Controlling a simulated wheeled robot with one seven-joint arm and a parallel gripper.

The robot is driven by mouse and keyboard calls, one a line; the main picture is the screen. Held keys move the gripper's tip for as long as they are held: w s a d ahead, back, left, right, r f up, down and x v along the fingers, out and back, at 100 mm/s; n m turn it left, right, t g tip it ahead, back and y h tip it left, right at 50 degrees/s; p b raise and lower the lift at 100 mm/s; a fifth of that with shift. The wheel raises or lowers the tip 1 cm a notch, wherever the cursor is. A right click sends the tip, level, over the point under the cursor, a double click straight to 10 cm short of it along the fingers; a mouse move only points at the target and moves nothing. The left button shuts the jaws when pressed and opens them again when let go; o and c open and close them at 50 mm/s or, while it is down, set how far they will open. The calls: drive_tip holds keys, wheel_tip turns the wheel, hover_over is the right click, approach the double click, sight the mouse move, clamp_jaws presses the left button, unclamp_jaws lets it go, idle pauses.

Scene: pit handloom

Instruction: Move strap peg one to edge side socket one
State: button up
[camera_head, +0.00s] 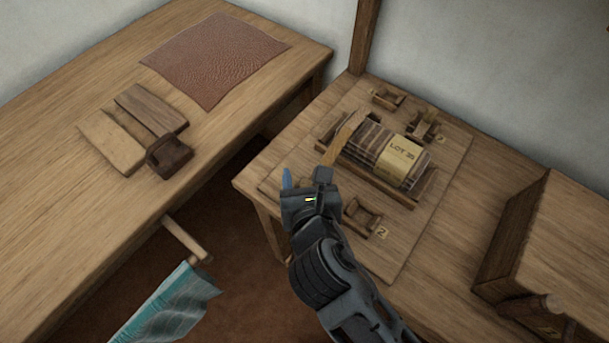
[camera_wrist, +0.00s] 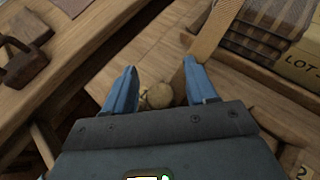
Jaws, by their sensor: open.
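A round wooden peg end (camera_wrist: 158,96), which looks like strap peg one, shows between the two blue fingers of my open gripper (camera_wrist: 160,78) in the wrist view. Contact with the fingers cannot be made out. A tan strap (camera_wrist: 215,35) runs from the bundle down beside the right finger. In the head view my gripper (camera_head: 305,178) is at the left edge of the loom board, at the strap's lower end (camera_head: 341,140), and hides the peg. Small wooden sockets stand on the board: one at the back (camera_head: 388,97), one at back right (camera_head: 425,125), one in front (camera_head: 361,217).
A striped bundle (camera_head: 374,141) labelled LOT 25 lies in a wooden tray (camera_head: 389,188). A wooden box (camera_head: 550,250) stands at right. The left table (camera_head: 60,200) holds a leather sheet (camera_head: 215,60) and wooden blocks (camera_head: 150,108). Teal cloth (camera_head: 170,305) hangs below.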

drive_tip(key=v, duration=1.2)
drive_tip(key=s+d+m, duration=0.1)
drive_tip(key=d, duration=0.1)
drive_tip(key=s+d+f+m, duration=0.1)
drive_tip(key=m, duration=0.1)
drive_tip(key=s+d+f+m, duration=0.1)
drive_tip(key=d+m, duration=0.1)
drive_tip(key=shift+d+f+g+y, duration=0.25)
drive_tip(key=shift+d+g+y, duration=0.05)
drive_tip(key=shift+g, duration=0.1)
drive_tip(key=s+d+r+m+t+h, duration=0.1)
drive_tip(key=s+d+r+m, duration=0.4)
drive_tip(key=m, duration=1.1)
drive_tip(key=s+d+r+m+t+h, duration=0.1)
drive_tip(key=s+d+r+m, duration=0.4)
drive_tip(key=s+d+m, duration=0.4)
drive_tip(key=s+m, duration=0.3)
drive_tip(key=m, duration=0.4)
drive_tip(key=shift+s+d+r+t, duration=0.2)
drive_tip(key=shift+s+t, duration=0.05)
drive_tip(key=shift+t, duration=0.15)
